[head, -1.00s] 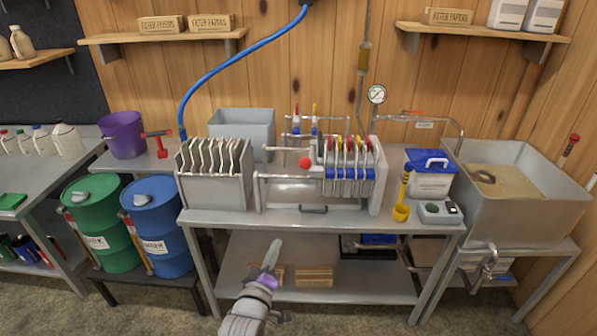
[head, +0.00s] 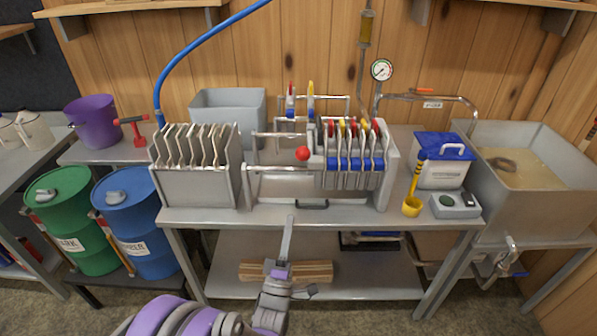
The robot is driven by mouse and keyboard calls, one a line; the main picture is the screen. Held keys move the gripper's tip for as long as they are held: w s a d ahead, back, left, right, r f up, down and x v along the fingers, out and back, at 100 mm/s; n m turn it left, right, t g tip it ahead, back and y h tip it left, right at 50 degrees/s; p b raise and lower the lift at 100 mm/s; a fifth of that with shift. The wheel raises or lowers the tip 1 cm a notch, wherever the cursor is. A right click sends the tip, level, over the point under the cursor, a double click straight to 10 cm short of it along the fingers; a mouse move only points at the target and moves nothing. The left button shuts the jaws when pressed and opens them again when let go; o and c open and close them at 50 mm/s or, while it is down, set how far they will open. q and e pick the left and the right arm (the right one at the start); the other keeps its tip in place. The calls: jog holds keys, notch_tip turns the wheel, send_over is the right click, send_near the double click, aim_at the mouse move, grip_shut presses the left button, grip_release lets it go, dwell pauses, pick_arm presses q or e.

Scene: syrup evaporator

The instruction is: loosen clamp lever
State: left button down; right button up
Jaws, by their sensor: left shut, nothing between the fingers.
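The filter press (head: 384,185) stands on the steel bench, with a stack of plates with red, yellow and blue tabs. A red ball knob (head: 302,154), which looks like the end of the clamp lever, sits at the left end of the stack. The lever's arm is hard to make out. My left gripper (head: 290,220) is shut and empty, pointing up in front of the bench's front edge, below the knob and apart from it. My right gripper is not in view.
A rack of grey plates (head: 196,175) stands left of the press. A yellow scoop (head: 412,208), a small grey device (head: 455,206) and a blue-lidded box (head: 440,165) are at the right. Green (head: 70,215) and blue (head: 135,220) drums stand left of the bench.

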aim_at(300, 160)
pick_arm(q)
jog(key=p+x, duration=0.1)
jog(key=x, duration=1.3)
jog(key=shift+p, duration=0.35)
jog(key=shift+w+a, duration=0.1)
